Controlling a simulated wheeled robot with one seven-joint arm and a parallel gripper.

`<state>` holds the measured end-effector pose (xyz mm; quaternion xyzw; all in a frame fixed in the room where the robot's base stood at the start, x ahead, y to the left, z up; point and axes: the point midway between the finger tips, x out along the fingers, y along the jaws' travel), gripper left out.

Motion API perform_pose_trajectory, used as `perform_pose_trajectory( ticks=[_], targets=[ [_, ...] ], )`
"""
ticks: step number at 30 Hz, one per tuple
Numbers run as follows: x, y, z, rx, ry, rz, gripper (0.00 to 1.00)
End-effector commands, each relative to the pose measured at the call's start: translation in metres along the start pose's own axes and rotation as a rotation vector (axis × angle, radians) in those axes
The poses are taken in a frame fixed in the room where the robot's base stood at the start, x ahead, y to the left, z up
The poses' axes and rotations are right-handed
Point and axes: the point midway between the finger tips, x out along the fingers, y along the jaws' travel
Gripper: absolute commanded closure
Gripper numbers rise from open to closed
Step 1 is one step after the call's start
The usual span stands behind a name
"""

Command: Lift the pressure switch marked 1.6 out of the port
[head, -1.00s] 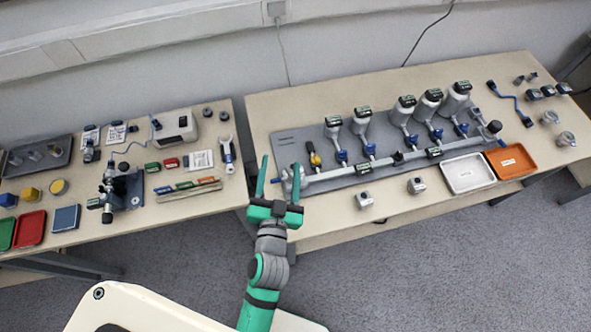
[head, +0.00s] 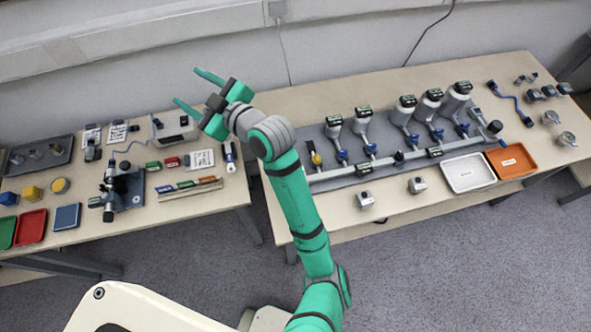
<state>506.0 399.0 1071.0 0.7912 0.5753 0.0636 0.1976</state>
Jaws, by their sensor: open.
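No marking 1.6 can be read at this size, so I cannot tell which part is the pressure switch. On the left table a dark stand with an upright grey-blue fitting (head: 109,174) is one possible port assembly. On the right table a long grey pipe (head: 335,172) carries several grey fittings with dark labelled tops, such as one at the left (head: 333,128). My gripper (head: 186,87) is open and empty. It is raised and points to the upper left, in the picture above the grey-white box on the left table, apart from everything.
The left table also holds a grey-white instrument box (head: 176,127), a red tray (head: 31,228) and a dark tray (head: 60,152). The right table holds a white tray (head: 448,181), an orange tray (head: 527,159) and loose fittings (head: 365,199).

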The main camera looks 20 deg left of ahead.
Motion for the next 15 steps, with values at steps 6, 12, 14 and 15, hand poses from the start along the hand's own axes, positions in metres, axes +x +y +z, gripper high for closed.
perform_pose_trajectory(
  ticks=[6, 12, 14, 15],
  targets=[
    [-0.001, -0.020, 0.020, -0.235, -0.156, -0.231, 0.42],
    [-0.025, -0.032, 0.061, -0.423, -0.334, -0.448, 0.42],
    [-0.037, -0.032, 0.076, -0.474, -0.396, -0.515, 0.42],
    [-0.045, -0.032, 0.086, -0.507, -0.437, -0.560, 0.42]
  ],
)
